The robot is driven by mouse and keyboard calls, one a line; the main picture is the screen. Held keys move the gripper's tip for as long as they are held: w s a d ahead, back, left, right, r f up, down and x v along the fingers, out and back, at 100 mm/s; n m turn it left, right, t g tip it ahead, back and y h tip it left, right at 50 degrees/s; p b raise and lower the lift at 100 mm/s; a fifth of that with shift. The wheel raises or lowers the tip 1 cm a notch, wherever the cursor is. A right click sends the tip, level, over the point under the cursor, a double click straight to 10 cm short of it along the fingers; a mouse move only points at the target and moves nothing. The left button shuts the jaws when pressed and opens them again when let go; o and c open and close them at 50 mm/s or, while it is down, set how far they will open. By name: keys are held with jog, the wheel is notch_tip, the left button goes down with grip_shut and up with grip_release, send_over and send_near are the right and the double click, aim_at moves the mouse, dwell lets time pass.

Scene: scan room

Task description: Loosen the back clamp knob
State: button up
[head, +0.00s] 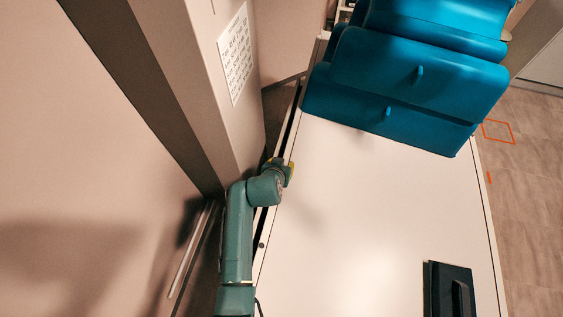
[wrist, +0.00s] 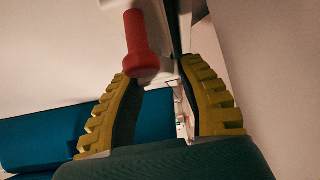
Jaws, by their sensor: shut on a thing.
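The red clamp knob (wrist: 138,42) shows in the wrist view, with a long grip and a rounder lower end at the fingertips. My gripper (wrist: 160,70) has its yellow ridged fingers on either side of the knob's lower end and a pale part behind it, and it is shut on the knob. The fingers stand well apart. In the head view my gripper (head: 281,168) is at the left edge of the white table, by the dark side rail. My wrist hides the knob there. I cannot tell how far the knob is turned.
The white table (head: 370,200) is mostly bare. Blue padded coil housings (head: 405,85) stand at its far end. A dark plate with a handle (head: 449,290) lies near right. A wall column with a printed sheet (head: 236,52) stands close to the left of my arm.

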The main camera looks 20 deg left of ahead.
jog(key=shift+s+f, duration=0.1)
jog(key=shift+f, duration=0.1)
jog(key=o, duration=1.2)
jog(key=shift+r, duration=0.1)
jog(key=shift+s+r, duration=0.1)
jog(key=shift+r, duration=0.05)
jog(key=v, duration=1.1)
jog(key=shift+s+r, duration=0.2)
jog(key=shift+s, duration=0.05)
jog(key=shift+d, duration=0.1)
